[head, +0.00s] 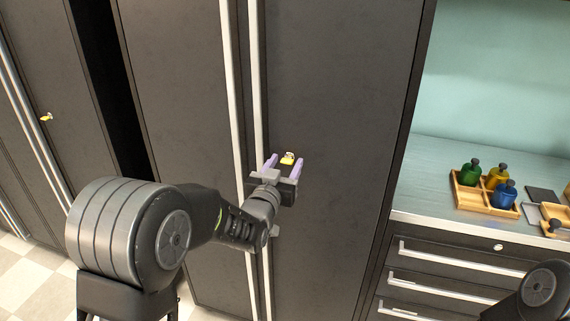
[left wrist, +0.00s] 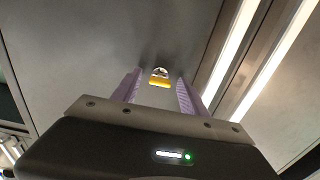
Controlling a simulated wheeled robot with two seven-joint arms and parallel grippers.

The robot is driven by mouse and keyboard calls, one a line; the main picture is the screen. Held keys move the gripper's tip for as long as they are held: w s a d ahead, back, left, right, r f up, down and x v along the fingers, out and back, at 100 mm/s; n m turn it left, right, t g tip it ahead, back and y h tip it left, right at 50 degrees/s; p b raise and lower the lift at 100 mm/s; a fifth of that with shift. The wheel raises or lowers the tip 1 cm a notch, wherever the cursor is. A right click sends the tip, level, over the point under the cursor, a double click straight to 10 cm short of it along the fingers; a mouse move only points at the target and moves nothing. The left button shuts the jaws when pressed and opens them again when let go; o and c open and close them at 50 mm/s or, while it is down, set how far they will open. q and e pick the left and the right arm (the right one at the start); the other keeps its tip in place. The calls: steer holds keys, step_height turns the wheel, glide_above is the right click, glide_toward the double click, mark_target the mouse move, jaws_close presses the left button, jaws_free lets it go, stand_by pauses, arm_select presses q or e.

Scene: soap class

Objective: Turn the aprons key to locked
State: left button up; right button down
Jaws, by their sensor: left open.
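A small yellow key (head: 288,159) sits in a round metal lock on the dark cabinet door (head: 330,90), to the right of the long vertical handles. The key also shows in the left wrist view (left wrist: 159,80), with its yellow bow lying across the picture below the lock's ring. My left gripper (head: 284,162) is open in front of the door, its two lilac fingers on either side of the key and apart from it. No label reading aprons is legible. Part of my right arm shows at the lower right, but its gripper is out of view.
Long pale vertical handles (head: 256,80) run close to the left of my left gripper. Another yellow key (head: 46,117) is on a cabinet door at the far left. At right, a counter (head: 440,155) holds a wooden tray (head: 467,203) with green, yellow and blue bottles, above several drawers.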

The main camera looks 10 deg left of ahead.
arm_select(q)
steer(key=shift+c, duration=0.4)
jaws_close()
stand_by(0.9)
